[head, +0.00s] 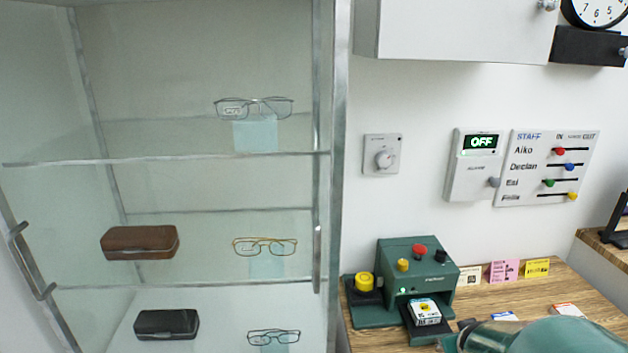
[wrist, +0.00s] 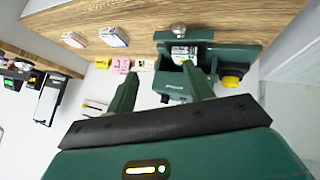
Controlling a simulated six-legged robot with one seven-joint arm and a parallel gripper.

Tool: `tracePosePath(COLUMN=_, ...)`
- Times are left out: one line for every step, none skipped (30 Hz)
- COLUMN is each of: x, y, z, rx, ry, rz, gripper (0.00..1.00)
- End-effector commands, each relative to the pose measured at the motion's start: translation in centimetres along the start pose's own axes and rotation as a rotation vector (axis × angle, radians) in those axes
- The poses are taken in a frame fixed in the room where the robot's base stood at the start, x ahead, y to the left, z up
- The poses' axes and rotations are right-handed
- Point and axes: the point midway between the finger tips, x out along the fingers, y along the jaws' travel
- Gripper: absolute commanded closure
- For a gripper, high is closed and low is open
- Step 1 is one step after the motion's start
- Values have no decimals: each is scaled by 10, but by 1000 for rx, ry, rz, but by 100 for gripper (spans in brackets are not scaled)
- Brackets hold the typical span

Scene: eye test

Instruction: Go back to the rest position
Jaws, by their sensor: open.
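My gripper (wrist: 160,73) shows in the wrist view with its two green fingers spread apart and nothing between them. The green machine (wrist: 178,80) lies beyond the fingertips in that view, and the gap is hard to judge. In the head view my teal arm covers the lower right corner, and my fingers cannot be made out there. The green machine (head: 418,270) stands on the wooden counter (head: 510,290), with red, yellow and black buttons on top. A small white box (head: 424,309) sits on its front tray; it also shows in the wrist view (wrist: 181,54).
A glass cabinet (head: 165,160) at left holds several glasses and two cases, brown (head: 140,242) and black (head: 167,324). Small boxes (head: 567,309) and cards (head: 504,270) lie around the counter. A wall unit (head: 475,165) reads OFF, beside a staff board (head: 547,168).

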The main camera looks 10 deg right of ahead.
Motion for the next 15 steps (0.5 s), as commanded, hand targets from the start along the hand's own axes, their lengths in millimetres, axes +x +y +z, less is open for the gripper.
tracePosePath(x=-17, y=-8, z=-12, rx=-7, ry=2, rz=10, gripper=48)
tracePosePath(x=-26, y=-13, z=-16, rx=-5, ry=-5, rz=13, gripper=48)
tracePosePath(x=-38, y=-19, z=-21, rx=0, ry=-11, rz=15, gripper=48)
tracePosePath(x=-48, y=-24, z=-25, rx=3, ry=-17, rz=13, gripper=48)
tracePosePath(x=-57, y=-30, z=-28, rx=7, ry=-22, rz=9, gripper=48)
tracePosePath(x=-70, y=-38, z=-31, rx=15, ry=-27, rz=0, gripper=48)
tracePosePath(x=-81, y=-44, z=-33, rx=20, ry=-32, rz=-10, gripper=48)
tracePosePath(x=-91, y=-50, z=-34, rx=25, ry=-37, rz=-22, gripper=48)
tracePosePath(x=-105, y=-60, z=-35, rx=31, ry=-43, rz=-43, gripper=48)
tracePosePath(x=-115, y=-67, z=-36, rx=37, ry=-47, rz=-61, gripper=48)
tracePosePath(x=-126, y=-75, z=-36, rx=41, ry=-51, rz=-82, gripper=48)
tracePosePath(x=-140, y=-85, z=-34, rx=45, ry=-59, rz=-114, gripper=48)
tracePosePath(x=-152, y=-93, z=-33, rx=47, ry=-64, rz=-141, gripper=48)
tracePosePath(x=-162, y=-100, z=-32, rx=48, ry=-69, rz=-169, gripper=48)
tracePosePath(x=-176, y=-110, z=-29, rx=49, ry=-78, rz=-208, gripper=48)
